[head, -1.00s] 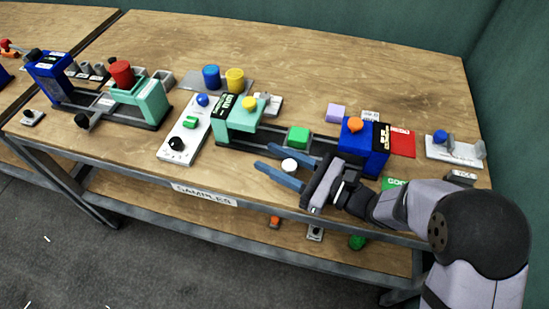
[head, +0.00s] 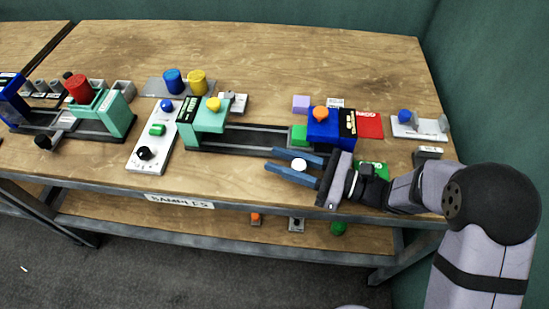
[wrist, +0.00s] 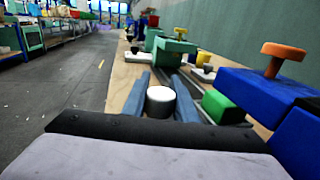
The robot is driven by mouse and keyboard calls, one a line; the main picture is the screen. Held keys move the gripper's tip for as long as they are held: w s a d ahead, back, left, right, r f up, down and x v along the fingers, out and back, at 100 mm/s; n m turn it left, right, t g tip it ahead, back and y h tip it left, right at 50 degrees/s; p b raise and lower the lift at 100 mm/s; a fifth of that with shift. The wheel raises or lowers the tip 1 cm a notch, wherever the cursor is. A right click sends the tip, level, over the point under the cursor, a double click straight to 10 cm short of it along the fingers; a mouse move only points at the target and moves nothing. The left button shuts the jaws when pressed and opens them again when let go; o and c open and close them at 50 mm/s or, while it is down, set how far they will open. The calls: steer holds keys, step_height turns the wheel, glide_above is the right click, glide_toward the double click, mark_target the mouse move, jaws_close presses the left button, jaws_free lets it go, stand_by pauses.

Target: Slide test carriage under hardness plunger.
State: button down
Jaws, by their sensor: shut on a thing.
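The test carriage carries a green block (head: 299,136) on the dark rail track (head: 245,139). A white round knob (head: 299,165) stands at its front side. My gripper (head: 290,167) is shut on this knob, with a blue finger on each side of it. In the wrist view the knob (wrist: 160,100) sits between the fingers, with the green block (wrist: 222,107) to its right. The block is right beside the blue press (head: 323,132) with its orange knob (head: 320,113). The teal press (head: 210,118) with a yellow knob stands at the track's left end. I cannot read which press is marked hardness.
A white control panel (head: 155,137) with buttons lies left of the track. Blue and yellow cylinders (head: 184,82) stand behind it. The track between the presses is bare.

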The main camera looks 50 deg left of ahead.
steer(key=c, duration=1.4)
jaws_free()
steer(key=shift+c, duration=0.2)
steer(key=shift+b+v, duration=0.35)
steer(key=shift+v, duration=3.3)
